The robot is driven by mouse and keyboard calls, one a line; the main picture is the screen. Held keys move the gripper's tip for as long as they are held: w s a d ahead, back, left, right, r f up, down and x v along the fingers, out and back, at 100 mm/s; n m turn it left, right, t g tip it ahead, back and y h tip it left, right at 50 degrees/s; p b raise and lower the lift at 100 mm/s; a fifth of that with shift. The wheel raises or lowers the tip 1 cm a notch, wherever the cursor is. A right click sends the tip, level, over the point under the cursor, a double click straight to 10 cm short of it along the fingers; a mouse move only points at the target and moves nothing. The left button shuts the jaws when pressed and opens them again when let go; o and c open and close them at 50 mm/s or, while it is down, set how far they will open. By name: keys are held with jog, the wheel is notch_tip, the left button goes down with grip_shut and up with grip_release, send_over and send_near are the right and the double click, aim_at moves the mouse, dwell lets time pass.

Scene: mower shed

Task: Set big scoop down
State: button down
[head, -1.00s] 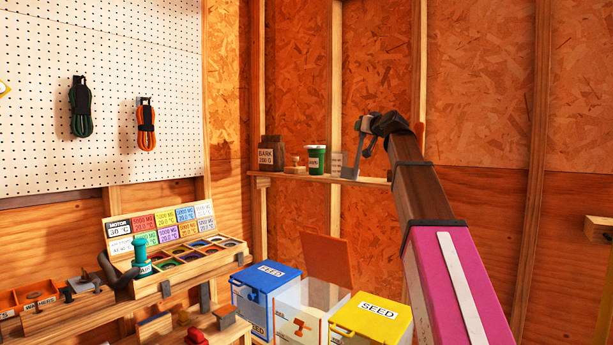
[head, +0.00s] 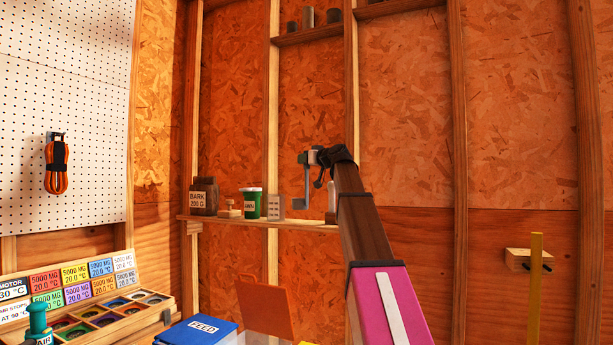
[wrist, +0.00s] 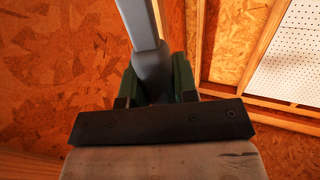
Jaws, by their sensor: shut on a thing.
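The big scoop shows as a grey piece (head: 306,184) hanging below my gripper (head: 322,168) in the head view. In the wrist view the same grey scoop (wrist: 142,28) runs upward from between the green-sided fingers of my gripper (wrist: 155,84), which is shut on it. The scoop is held in the air, in front of the wall and above the wall shelf (head: 300,226) as seen from the head. I cannot tell how far it is from the shelf. Its far end is cut off in the wrist view.
On the shelf stand a bark bag (head: 204,195), a small wooden block (head: 230,210), a green pot (head: 251,203), a grey labelled block (head: 275,206) and a pale bottle (head: 331,198). A blue bin (head: 198,333) and a raised orange lid (head: 264,306) are below. A yellow post (head: 536,285) stands right.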

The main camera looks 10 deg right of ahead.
jog(key=shift+w+d+f, duration=0.2)
jog(key=shift+d+f, duration=0.05)
jog(key=shift+f, duration=0.6)
jog(key=shift+w+d+f, duration=0.15)
jog(key=shift+d+f, duration=0.05)
jog(key=shift+f, duration=0.65)
jog(key=shift+w+d+f, duration=0.2)
jog(key=shift+d+f, duration=0.05)
jog(key=shift+f, duration=0.7)
jog(key=c, duration=0.9)
grip_release()
jog(key=v, duration=1.2)
